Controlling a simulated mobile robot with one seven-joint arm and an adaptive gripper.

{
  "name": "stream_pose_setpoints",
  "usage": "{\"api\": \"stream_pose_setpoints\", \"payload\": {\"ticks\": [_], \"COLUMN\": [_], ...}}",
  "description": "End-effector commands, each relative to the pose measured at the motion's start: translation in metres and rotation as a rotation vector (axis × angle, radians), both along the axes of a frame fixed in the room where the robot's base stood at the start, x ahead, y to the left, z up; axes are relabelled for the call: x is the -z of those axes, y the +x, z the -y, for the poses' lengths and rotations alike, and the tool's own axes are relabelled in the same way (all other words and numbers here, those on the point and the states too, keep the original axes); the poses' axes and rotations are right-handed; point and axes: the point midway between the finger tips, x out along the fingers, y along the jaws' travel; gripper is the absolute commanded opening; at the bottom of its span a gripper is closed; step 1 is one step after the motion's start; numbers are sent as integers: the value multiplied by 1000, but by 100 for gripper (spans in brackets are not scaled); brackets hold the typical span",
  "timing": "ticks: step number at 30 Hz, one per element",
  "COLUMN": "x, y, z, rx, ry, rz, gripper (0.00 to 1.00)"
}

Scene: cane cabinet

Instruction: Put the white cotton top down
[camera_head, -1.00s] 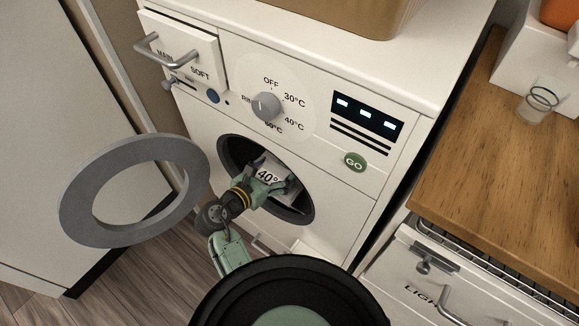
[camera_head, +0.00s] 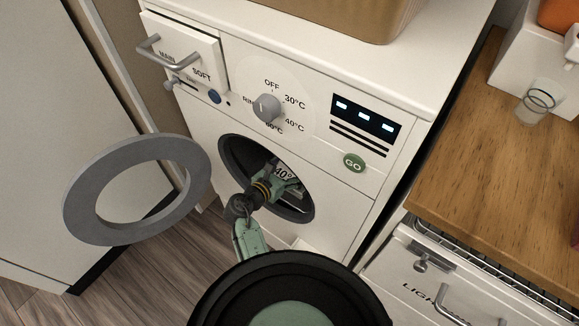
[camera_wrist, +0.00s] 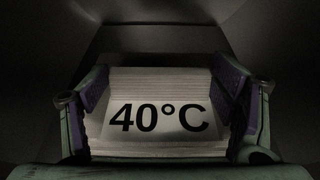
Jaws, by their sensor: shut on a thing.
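The white cotton top (camera_wrist: 160,92) is a folded white stack with a "40°C" label. It fills the space between the two fingers of my gripper (camera_wrist: 162,100) in the wrist view, and the fingers are shut on its sides. In the head view my gripper (camera_head: 284,186) reaches through the round opening of the washing machine (camera_head: 345,215), inside the dark drum (camera_head: 240,158). Only a small part of the top (camera_head: 285,172) shows there; the rest is hidden by my gripper and the drum rim. I cannot tell whether it touches the drum floor.
The round grey door (camera_head: 85,200) stands open at the left. The machine has a detergent drawer (camera_head: 190,50), a dial (camera_head: 267,108) and a green GO button (camera_head: 354,163). A wooden counter (camera_head: 490,170) with a clear glass (camera_head: 537,103) is at the right.

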Motion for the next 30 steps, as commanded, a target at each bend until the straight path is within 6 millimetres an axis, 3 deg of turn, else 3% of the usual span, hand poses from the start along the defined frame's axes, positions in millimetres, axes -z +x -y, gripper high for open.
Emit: {"api": "stream_pose_setpoints", "payload": {"ticks": [8, 9, 17, 30], "x": [3, 3, 3, -1], "y": [0, 0, 0, -3], "z": [0, 0, 0, -2], "rx": [0, 0, 0, -2], "ry": [0, 0, 0, -1], "rz": [0, 0, 0, -1], "gripper": [44, 81, 99, 100]}}
